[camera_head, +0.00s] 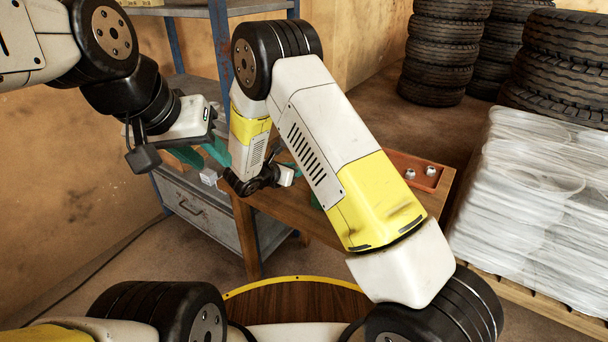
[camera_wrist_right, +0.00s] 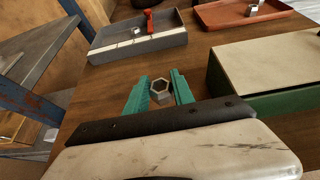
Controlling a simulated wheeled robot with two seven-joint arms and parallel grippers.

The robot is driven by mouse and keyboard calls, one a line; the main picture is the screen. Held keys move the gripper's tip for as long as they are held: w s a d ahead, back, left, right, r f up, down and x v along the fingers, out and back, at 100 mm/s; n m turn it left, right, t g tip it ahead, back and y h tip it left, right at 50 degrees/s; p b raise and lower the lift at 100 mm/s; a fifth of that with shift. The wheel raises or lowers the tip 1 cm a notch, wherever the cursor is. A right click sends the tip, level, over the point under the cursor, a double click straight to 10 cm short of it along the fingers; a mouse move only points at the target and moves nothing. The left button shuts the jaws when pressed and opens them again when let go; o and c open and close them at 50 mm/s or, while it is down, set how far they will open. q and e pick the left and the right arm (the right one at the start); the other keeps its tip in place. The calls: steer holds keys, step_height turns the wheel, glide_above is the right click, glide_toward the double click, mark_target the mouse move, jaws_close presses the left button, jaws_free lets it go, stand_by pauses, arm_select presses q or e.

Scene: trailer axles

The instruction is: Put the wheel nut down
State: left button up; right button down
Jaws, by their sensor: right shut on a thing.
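The wheel nut (camera_wrist_right: 161,87) is a silver hexagonal ring in the right wrist view. It sits between the green fingers of my right gripper (camera_wrist_right: 160,92), which is shut on it. Wooden table top shows beyond the nut; I cannot tell whether the nut touches it. In the head view my right arm hides the nut and most of the right gripper. My left gripper (camera_head: 202,155) is at the upper left of the head view, with its green fingers apart and nothing seen between them.
On the wooden table (camera_wrist_right: 205,85) stand a grey tray (camera_wrist_right: 140,48) with a red piece and a metal piece, a red tray (camera_head: 432,181) with nuts, and a cream-topped green box (camera_wrist_right: 275,60). A blue-posted shelf (camera_head: 222,40) stands left. Bare wood surrounds the nut.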

mark_target(295, 189)
steer(key=shift+f, duration=2.85)
steer(key=shift+f, duration=0.15)
steer(key=c, duration=1.1)
jaws_free()
